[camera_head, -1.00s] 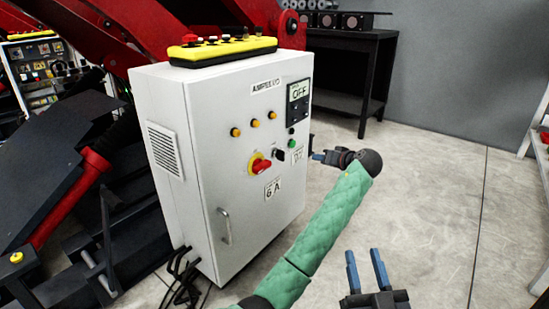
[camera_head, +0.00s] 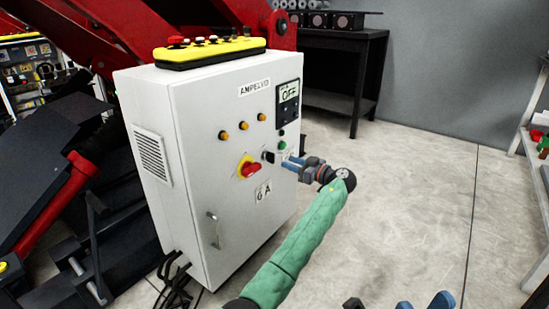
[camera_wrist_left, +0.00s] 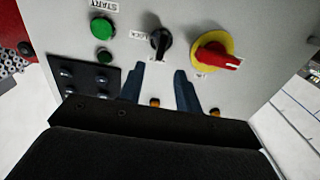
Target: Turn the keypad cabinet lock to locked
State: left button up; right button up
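The cabinet lock is a small black knob (camera_head: 268,157) on the front of the grey-white cabinet (camera_head: 200,200). In the left wrist view the lock knob (camera_wrist_left: 160,41) sits beside a LOCK label (camera_wrist_left: 139,35), its grip running roughly up and down the picture. My left gripper (camera_head: 286,160) is just right of the knob in the head view. In the left wrist view its blue fingers (camera_wrist_left: 158,70) are apart and empty, with the knob beyond their tips. My right gripper (camera_head: 422,304) is partly cut off at the bottom edge, its blue fingers apart.
A red rotary switch on a yellow plate (camera_head: 248,167) is close to the lock. A green START button (camera_wrist_left: 104,30) is on its other side. Floor to the right is clear.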

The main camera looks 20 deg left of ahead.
aim_at(274, 156)
pick_arm(q)
jog(key=b+x, duration=0.1)
jog(key=x, duration=0.6)
jog(key=shift+w+a, duration=0.15)
jog(key=shift+a, duration=0.15)
jog(key=shift+c, duration=0.2)
grip_shut()
